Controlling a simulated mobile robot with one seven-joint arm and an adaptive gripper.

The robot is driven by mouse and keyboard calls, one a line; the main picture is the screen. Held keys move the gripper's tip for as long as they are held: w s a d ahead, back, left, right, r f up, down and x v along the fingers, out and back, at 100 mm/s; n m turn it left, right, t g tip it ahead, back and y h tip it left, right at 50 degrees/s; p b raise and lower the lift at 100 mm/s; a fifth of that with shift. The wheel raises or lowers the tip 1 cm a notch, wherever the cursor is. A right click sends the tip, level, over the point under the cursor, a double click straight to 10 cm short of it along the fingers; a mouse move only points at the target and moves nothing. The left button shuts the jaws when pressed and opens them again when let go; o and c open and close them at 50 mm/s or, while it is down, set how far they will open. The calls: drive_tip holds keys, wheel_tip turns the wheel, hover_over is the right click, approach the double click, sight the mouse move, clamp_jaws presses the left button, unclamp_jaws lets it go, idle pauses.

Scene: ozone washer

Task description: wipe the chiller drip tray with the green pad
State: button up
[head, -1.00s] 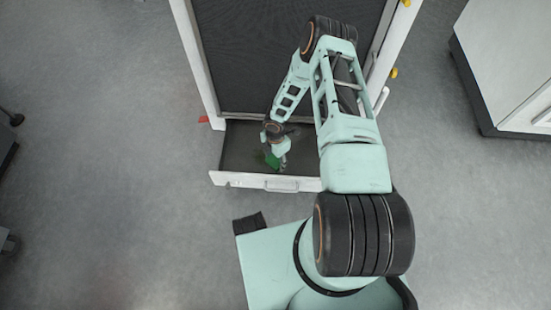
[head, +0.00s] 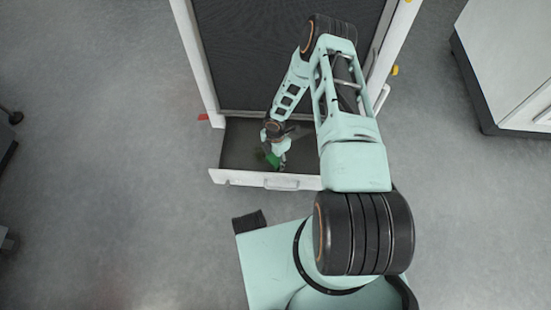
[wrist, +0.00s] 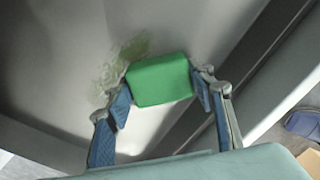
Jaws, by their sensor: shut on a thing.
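The green pad (wrist: 160,80) is held between the two blue-faced fingers of my gripper (wrist: 163,95) in the wrist view. In the head view the pad (head: 273,160) shows as a small green patch beneath my wrist. The drip tray (head: 236,150) is pulled out like a drawer at the foot of the chiller, and my gripper is inside its outline. In the wrist view the tray floor (wrist: 65,50) bears a pale greenish stain (wrist: 125,60) just beyond and left of the pad. I cannot tell whether the pad touches the floor.
The chiller (head: 280,60) has a dark mesh front and white side posts. The tray's front wall has a handle (head: 281,183). A white cabinet (head: 510,70) stands at the right. Open grey floor (head: 120,150) lies to the left.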

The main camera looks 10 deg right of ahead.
drive_tip(key=shift+f+b, duration=0.65)
drive_tip(key=shift+f, duration=0.1)
